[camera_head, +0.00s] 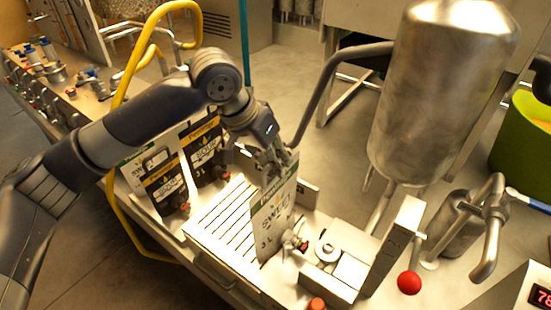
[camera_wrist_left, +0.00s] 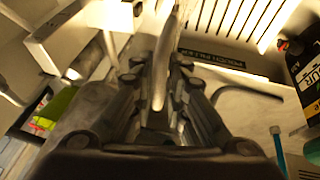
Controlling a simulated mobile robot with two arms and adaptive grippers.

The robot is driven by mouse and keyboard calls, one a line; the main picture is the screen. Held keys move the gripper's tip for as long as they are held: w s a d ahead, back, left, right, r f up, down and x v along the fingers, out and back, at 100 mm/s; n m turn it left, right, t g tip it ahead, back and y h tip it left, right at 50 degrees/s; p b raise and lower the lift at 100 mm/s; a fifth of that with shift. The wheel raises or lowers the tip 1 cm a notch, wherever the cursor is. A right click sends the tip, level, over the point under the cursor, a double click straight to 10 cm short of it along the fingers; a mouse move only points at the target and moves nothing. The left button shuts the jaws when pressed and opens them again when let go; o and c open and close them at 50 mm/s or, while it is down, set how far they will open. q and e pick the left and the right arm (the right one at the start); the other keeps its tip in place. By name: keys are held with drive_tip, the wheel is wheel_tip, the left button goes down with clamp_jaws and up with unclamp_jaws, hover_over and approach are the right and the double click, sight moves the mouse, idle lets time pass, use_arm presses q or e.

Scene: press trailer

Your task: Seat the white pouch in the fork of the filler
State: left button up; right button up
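The white pouch (camera_head: 276,222) hangs upright, slightly tilted, over the front right end of the slotted tray (camera_head: 222,226). My left gripper (camera_head: 274,172) is shut on its top edge. In the left wrist view the pouch (camera_wrist_left: 166,62) shows edge-on between the fingers (camera_wrist_left: 160,108). A red-capped spout (camera_head: 303,245) shows at the pouch's right side, close to the metal filler block (camera_head: 322,268) with a round knob. The fork is hard to make out there, and I cannot tell whether the spout touches it. My right gripper is not in view.
Dark pouches (camera_head: 205,152) stand at the tray's left. A large steel tank (camera_head: 440,95) rises at the right, with a red ball knob (camera_head: 409,282) below it. A yellow hose (camera_head: 124,90) loops behind my left arm. A green bin (camera_head: 522,145) stands far right.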

use_arm(q)
drive_tip(key=shift+o, duration=0.7)
drive_tip(key=shift+r, duration=0.15)
drive_tip(key=v, duration=1.1)
drive_tip(key=shift+a+r, duration=0.25)
drive_tip(key=shift+r, duration=0.05)
